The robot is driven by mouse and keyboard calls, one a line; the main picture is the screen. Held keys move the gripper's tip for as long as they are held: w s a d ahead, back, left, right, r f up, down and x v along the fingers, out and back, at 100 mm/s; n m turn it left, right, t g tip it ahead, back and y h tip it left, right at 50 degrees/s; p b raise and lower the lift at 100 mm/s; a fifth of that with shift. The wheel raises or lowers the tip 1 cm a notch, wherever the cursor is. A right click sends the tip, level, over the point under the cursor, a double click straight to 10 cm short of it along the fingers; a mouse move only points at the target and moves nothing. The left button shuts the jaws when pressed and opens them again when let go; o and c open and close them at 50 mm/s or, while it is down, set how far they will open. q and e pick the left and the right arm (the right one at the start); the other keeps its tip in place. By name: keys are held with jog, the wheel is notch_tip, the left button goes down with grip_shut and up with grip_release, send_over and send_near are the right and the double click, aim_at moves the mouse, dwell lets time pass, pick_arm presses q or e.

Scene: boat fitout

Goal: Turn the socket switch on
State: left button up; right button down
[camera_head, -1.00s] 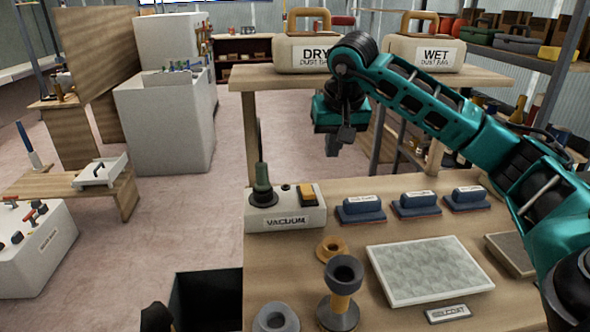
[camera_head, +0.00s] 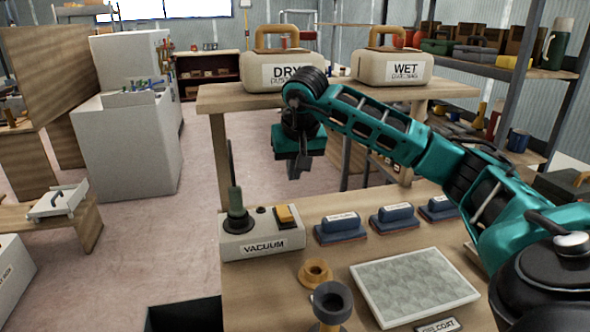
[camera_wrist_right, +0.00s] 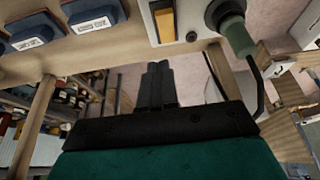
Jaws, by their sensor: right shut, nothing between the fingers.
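The socket box labelled VACUUM (camera_head: 262,243) stands at the left end of the workbench. Its yellow-orange rocker switch (camera_head: 286,214) is on top at the right; I cannot tell which way it is set. A green plug (camera_head: 237,215) with a cord sits upright in the socket at the left. My right gripper (camera_head: 294,175) is shut and empty, pointing down in the air above and behind the switch. In the right wrist view the shut fingers (camera_wrist_right: 158,82) are apart from the switch (camera_wrist_right: 163,20). My left gripper is out of view.
Blue sanding blocks (camera_head: 341,228) stand right of the box, with a textured panel (camera_head: 415,285) in front. An orange ring (camera_head: 315,272) and a dark-topped piece (camera_head: 332,300) stand near it. A raised shelf (camera_head: 235,97) bearing DRY and WET dust bags is behind my arm.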

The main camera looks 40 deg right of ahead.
send_over(291, 214)
jog(key=f, duration=0.5)
jog(key=shift+s+a+f, duration=0.2)
jog(key=shift+s+f, duration=0.1)
jog(key=shift+f, duration=0.1)
jog(key=f, duration=0.3)
jog(key=shift+s+a, duration=0.2)
jog(key=shift+s, duration=0.2)
jog(key=shift+s+a+f, duration=0.1)
jog(key=shift+s+f, duration=0.05)
jog(key=shift+f, duration=0.35)
